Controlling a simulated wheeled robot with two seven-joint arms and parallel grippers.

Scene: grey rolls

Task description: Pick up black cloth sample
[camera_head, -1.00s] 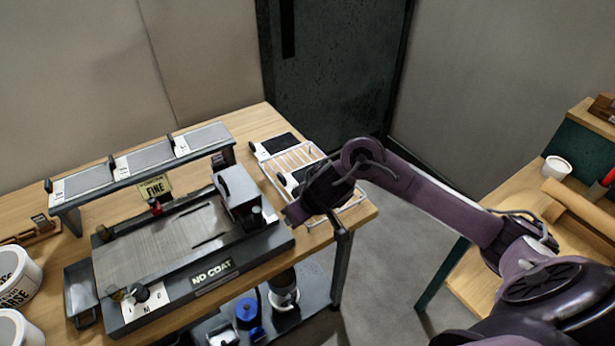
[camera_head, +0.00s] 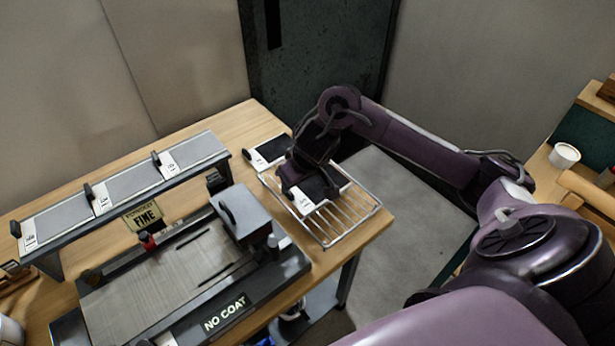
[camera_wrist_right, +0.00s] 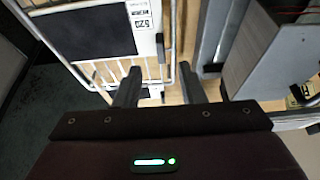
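A black cloth sample (camera_head: 320,188) with a white label lies on the wire rack (camera_head: 358,222) at the table's right end. It also shows in the right wrist view (camera_wrist_right: 92,32), where its label carries a dark clip. My right gripper (camera_head: 288,190) is over the rack's left side and partly hides this sample. In the right wrist view my right gripper (camera_wrist_right: 160,88) is open, with a gap between its fingers and the clip ahead of them. A second black sample (camera_head: 272,150) with a white label lies on the table behind the rack. My left gripper is not in view.
A coating machine (camera_head: 160,275) with a "NO COAT" plate and a grey block (camera_head: 243,212) stands just left of the rack. A raised shelf (camera_head: 130,190) with several labelled grey samples is behind it. A white cup (camera_head: 564,155) stands on the bench at right.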

